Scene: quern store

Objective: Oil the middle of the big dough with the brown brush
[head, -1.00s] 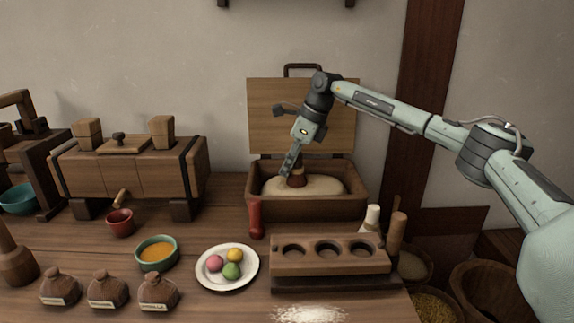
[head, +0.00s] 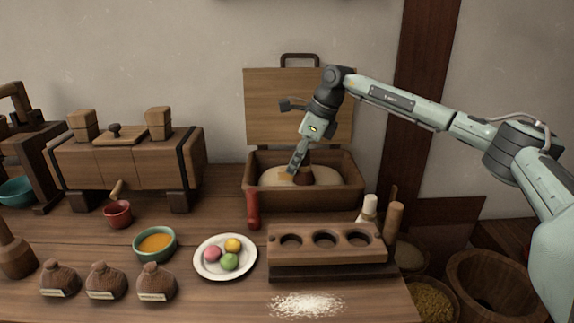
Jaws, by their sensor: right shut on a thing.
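The big pale dough (head: 335,177) lies in an open wooden box (head: 325,197) at the back of the table. My right gripper (head: 297,165) is shut on the brown brush (head: 303,177) and holds it over the dough, left of the dough's centre. The brush's lower end is at the dough's top; whether it presses in I cannot tell. A yellowish-orange patch (head: 285,175) shows on the dough just left of the brush. A teal bowl (head: 155,243) of orange liquid stands at the front left. My left gripper is out of view.
A red-handled thing (head: 253,208) is at the box's front left corner. A wooden block with three holes (head: 325,249) stands before the box, beside upright bottles or rollers (head: 394,222). A white plate (head: 225,257) holds coloured balls. Spilled flour (head: 306,305) lies in front.

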